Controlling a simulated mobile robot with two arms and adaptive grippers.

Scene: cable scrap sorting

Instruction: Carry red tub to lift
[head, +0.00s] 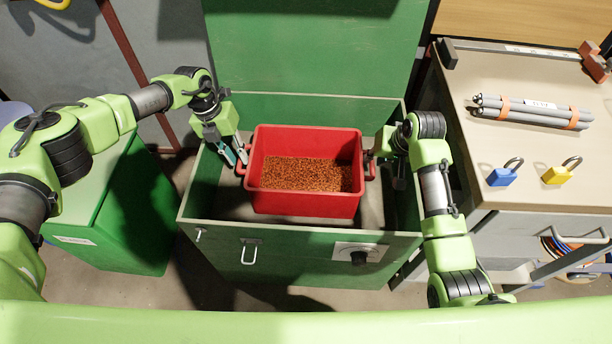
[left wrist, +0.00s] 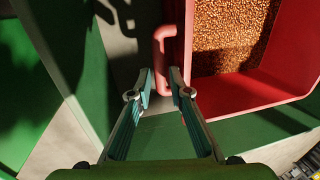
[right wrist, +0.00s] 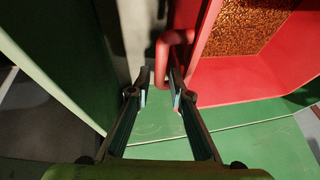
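The red tub (head: 305,203), filled with small copper-brown granules (head: 300,174), stands upright inside an open green chest (head: 290,246). It has a loop handle on each side. My left gripper (head: 241,155) is at the tub's left handle; in the left wrist view the handle (left wrist: 162,62) lies between the parted fingertips (left wrist: 160,78). My right gripper (head: 380,165) is at the right handle (head: 370,169); in the right wrist view the handle (right wrist: 161,62) lies between the parted fingertips (right wrist: 161,76). I cannot identify a lift in these views.
The chest's green lid (head: 316,45) stands open behind the tub. A green box (head: 135,215) is at left. The chest walls are close around both grippers.

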